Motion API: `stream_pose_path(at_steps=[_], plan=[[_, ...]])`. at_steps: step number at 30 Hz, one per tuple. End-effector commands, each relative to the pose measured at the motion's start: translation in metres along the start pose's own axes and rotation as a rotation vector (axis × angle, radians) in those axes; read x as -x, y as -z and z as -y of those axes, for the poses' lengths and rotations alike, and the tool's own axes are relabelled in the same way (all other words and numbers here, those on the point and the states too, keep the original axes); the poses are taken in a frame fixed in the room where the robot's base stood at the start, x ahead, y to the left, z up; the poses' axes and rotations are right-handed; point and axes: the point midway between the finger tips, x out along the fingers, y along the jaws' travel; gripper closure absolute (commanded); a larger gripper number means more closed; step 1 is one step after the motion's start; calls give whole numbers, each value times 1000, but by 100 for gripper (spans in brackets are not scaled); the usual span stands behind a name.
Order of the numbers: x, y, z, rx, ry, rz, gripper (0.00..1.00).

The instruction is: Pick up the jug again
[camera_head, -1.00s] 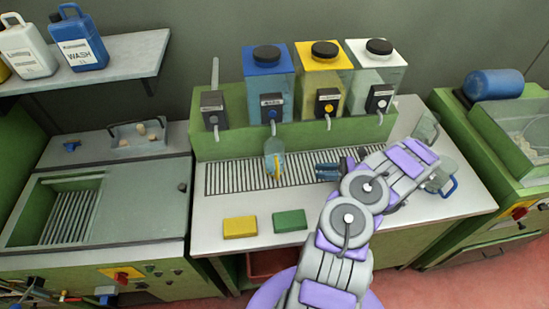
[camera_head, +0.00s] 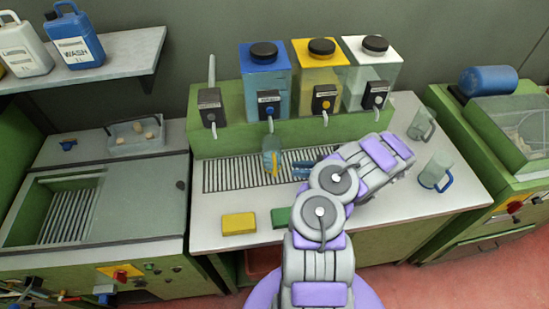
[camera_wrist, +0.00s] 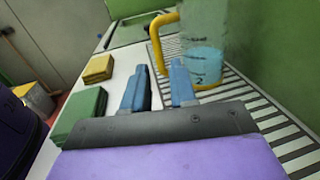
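The clear jug with a yellow handle (camera_head: 269,148) stands upright on the slatted drain grate below the blue dispenser. In the wrist view the jug (camera_wrist: 207,38) shows marked lines and some light blue liquid, with its yellow handle on the left side. My gripper (camera_head: 297,170) is just right of the jug, low over the grate. The jug is ahead and slightly right of the fingers, and I see no contact.
Blue (camera_head: 265,80), yellow (camera_head: 319,85) and white (camera_head: 372,80) dispensers stand behind the grate (camera_head: 230,176). A yellow block (camera_head: 239,223) and a partly hidden green block (camera_head: 281,217) lie in front. A blue-handled jug (camera_head: 437,169) and another clear jug (camera_head: 421,124) stand at right.

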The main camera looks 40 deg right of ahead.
Motion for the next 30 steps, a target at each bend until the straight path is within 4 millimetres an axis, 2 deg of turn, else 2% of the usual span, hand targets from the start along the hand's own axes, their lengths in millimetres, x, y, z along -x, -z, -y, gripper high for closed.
stream_pose_path(at_steps=[1, 6, 17, 27, 30], plan=[[-10, -2, 0, 4, -2, 5, 74], [-33, 1, 2, -3, -1, 7, 74], [-50, 2, 5, -4, 2, 4, 74], [-97, -4, 0, -3, -2, 5, 74], [-99, -4, 1, -4, -1, 4, 74]])
